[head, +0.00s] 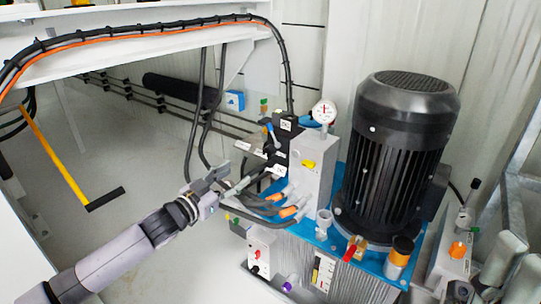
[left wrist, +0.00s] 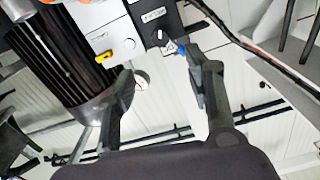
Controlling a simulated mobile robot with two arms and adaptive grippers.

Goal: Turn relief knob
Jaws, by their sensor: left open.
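The pump unit has a pale valve block (head: 312,165) with a black valve section (head: 283,140) on its left side.
A large black motor (head: 395,145) stands right of the block on a blue plate (head: 322,240). A pressure gauge (head: 324,112) sits on top of the block. Orange-ended hoses (head: 288,211) run close to the left gripper. A yellow-handled tool (head: 60,160) is at far left.

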